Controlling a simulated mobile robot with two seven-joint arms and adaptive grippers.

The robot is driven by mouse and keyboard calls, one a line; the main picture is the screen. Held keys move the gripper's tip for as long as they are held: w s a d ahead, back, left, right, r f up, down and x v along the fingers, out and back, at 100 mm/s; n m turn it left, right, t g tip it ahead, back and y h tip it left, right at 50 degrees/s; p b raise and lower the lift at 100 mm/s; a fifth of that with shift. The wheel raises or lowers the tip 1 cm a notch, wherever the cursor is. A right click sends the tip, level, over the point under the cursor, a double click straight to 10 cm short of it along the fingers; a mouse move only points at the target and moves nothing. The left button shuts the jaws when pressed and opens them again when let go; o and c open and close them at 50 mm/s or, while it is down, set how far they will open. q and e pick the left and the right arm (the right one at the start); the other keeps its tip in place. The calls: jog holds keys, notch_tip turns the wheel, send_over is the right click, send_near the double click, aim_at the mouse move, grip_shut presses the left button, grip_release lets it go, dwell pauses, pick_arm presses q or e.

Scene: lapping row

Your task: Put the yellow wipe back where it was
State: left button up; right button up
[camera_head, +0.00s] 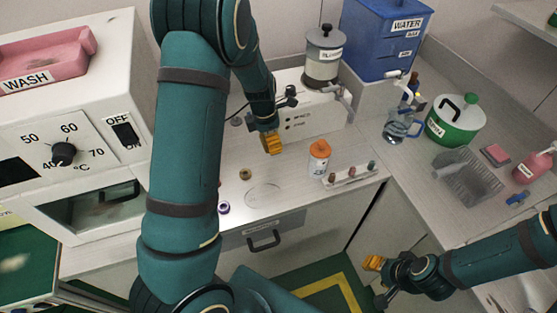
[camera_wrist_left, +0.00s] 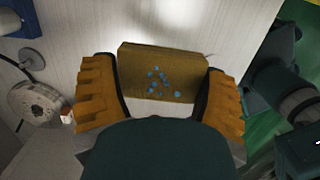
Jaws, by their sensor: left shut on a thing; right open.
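In the left wrist view, a dull yellow-brown wipe (camera_wrist_left: 185,62) with several blue dots lies between the orange fingers of my left gripper (camera_wrist_left: 161,92). The gripper is shut on it. In the head view my left gripper (camera_head: 271,144) is above the back of the pale bench, in front of the white unit; the wipe cannot be made out apart from the orange fingers there. My right gripper (camera_head: 373,264) is open and empty, low at the right, in front of the bench fronts. Any mark for the wipe's place cannot be told.
A faint ring outline (camera_head: 263,195) marks bare bench near the front. An orange-capped bottle (camera_head: 318,158) and a rack of small stoppered pieces (camera_head: 352,176) stand right of my left gripper. A purple ring (camera_head: 224,208) and a brass piece (camera_head: 246,174) lie left. A green-and-white pot (camera_head: 453,122) stands at right.

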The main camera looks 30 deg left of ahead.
aim_at(273, 163)
pick_arm(q)
jog(key=shift+w+f, duration=0.1)
jog(key=shift+f, duration=0.3)
notch_tip(273, 163, down, 9)
jog(key=shift+w+f+b, duration=0.1)
jog(key=shift+b, duration=1.05)
jog(key=shift+d+f, duration=0.1)
jog(key=o, duration=1)
jog(key=r+p, duration=0.1)
jog(key=r, duration=0.3)
jog(key=r+p, duration=0.1)
jog(key=r, duration=0.3)
jog(key=s+a+r, duration=0.1)
jog(key=r, duration=0.3)
jog(key=shift+s+r+p, duration=0.1)
jog(key=shift+p, duration=0.3)
